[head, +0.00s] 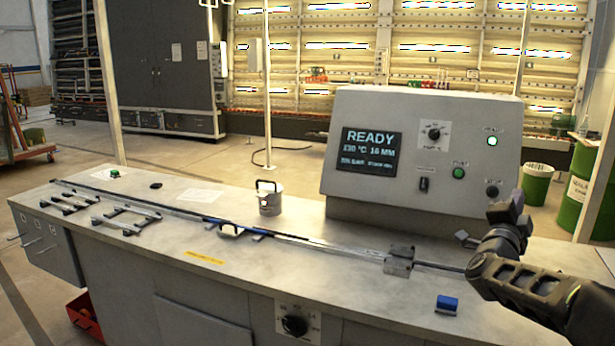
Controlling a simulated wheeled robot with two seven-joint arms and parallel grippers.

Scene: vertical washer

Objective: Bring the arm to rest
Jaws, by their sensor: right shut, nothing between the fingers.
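My right arm comes in from the lower right. My right gripper (507,208) is at its upper end, pointing up in front of the right end of the grey control box (350,200). It is shut and empty, and shows just beside the dark knob (492,190) on the box's face. I cannot tell whether it touches the knob. The screen (368,151) reads READY, 130 °C and 16 MM. A green lamp (491,141) is lit at the upper right of the panel. My left gripper is not in view.
A long rod (190,214) lies along the bench (160,255) to a metal clamp block (399,261). A grey-white canister (270,199) stands behind it. A blue block (447,304) lies near the front edge. Green barrels (575,198) stand behind at the right.

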